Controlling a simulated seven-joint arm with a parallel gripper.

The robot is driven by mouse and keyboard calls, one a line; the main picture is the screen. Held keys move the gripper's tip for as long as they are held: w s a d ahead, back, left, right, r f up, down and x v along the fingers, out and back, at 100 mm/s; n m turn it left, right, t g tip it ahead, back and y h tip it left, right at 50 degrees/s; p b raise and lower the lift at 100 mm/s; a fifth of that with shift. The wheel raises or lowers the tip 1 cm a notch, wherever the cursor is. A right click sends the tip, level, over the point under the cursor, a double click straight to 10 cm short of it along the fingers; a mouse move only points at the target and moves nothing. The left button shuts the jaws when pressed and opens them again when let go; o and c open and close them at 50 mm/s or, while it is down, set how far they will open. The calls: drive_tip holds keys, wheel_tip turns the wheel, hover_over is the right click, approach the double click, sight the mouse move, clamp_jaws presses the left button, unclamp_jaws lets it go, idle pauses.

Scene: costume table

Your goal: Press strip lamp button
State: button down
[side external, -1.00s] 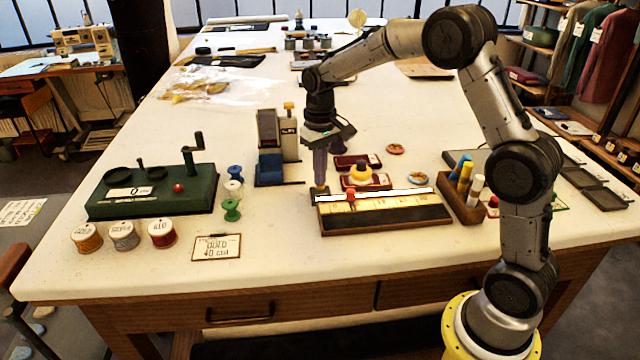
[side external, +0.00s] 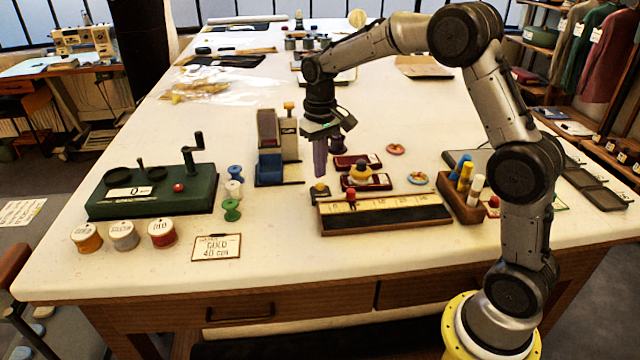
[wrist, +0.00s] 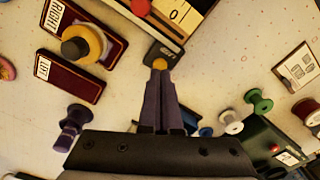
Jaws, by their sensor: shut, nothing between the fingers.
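The strip lamp is part of a long wooden measuring board (side external: 385,216) with a pale numbered scale and a red knob (side external: 351,197). No white glow shows along it now. Its small dark button block with a yellow button (side external: 320,187) sits at the board's left end; the button also shows in the wrist view (wrist: 159,63). My gripper (side external: 320,174) is shut and empty, pointing down just above the button. In the wrist view, my fingertips (wrist: 160,70) overlap the button's near edge; I cannot tell if they touch.
Dark red trays labelled RIGHT and LEFT (wrist: 68,80) lie behind the board, with a yellow spool (side external: 360,173) on one. A grey and blue device (side external: 275,150) stands left of my gripper. A green cranked machine (side external: 150,195) and a card (side external: 216,247) are further left.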

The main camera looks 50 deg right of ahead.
drive_tip(key=shift+r, duration=2.25)
drive_tip(key=shift+a, duration=0.1)
drive_tip(key=s+a+r+n+t, duration=0.1)
drive_tip(key=s+a+r+t, duration=0.3)
drive_tip(key=s+r, duration=0.8)
drive_tip(key=s+a+f+n, duration=0.1)
drive_tip(key=s+f, duration=0.3)
drive_tip(key=s, duration=0.4)
drive_tip(key=s+a+f+n+t, duration=0.1)
drive_tip(key=s+f, duration=0.3)
drive_tip(key=s, duration=0.4)
drive_tip(key=shift+a+t, duration=0.3)
drive_tip(key=shift+a, duration=0.45)
